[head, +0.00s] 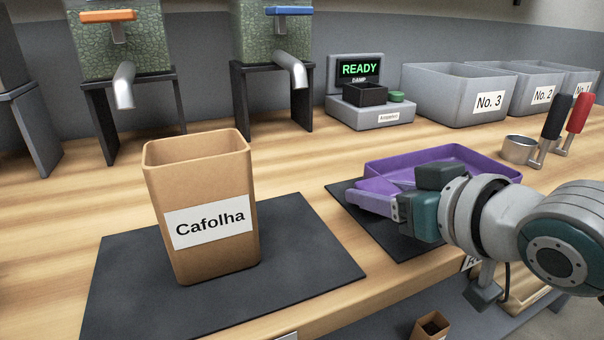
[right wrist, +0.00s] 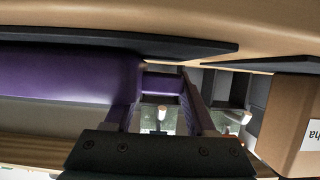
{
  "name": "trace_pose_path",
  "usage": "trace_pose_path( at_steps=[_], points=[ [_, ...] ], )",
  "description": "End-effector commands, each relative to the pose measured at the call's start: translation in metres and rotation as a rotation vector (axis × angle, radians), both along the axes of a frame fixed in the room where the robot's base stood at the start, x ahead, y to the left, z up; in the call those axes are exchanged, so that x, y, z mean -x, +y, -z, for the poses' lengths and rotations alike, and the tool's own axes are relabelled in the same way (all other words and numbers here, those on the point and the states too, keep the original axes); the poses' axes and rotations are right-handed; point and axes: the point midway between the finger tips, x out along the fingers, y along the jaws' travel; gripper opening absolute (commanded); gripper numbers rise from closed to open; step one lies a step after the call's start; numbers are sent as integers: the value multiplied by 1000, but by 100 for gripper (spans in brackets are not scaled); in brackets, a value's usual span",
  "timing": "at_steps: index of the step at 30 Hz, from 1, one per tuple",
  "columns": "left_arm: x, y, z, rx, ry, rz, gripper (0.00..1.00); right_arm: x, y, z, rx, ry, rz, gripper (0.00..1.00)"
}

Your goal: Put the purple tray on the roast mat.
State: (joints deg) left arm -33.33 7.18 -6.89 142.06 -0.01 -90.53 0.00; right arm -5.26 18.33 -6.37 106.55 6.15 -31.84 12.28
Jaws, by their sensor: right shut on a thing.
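The purple tray (head: 455,154) is at the right of the counter in the head view, over a dark mat (head: 345,190). My right gripper (head: 380,204) is shut on the tray's near left end. In the right wrist view the tray (right wrist: 70,75) fills the left side, with its end part between the fingers of my right gripper (right wrist: 162,88). The mat's dark edge (right wrist: 190,47) runs close along the tray there. I cannot tell whether the tray touches the mat. My arm hides part of the tray and mat. My left gripper is not in view.
A tan Cafolha container (head: 205,180) stands on another dark mat (head: 310,240) to the left. The counter's front edge is near.

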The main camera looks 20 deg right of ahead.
Motion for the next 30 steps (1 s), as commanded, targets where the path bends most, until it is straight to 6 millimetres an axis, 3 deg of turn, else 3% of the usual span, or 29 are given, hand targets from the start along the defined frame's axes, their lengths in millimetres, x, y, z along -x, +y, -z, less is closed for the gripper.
trace_pose_path(
  at_steps=[6,7,15,24,30],
  points=[
    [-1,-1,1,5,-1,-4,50,0,0,3,0,-1,0,0],
    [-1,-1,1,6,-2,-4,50,0,0,4,0,1,0,57],
    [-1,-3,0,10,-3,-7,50,0,0,3,0,0,0,86],
    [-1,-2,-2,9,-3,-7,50,0,0,-2,0,-1,0,86],
    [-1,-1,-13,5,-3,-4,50,27,-2,-14,-1,3,0,86]
  ],
)
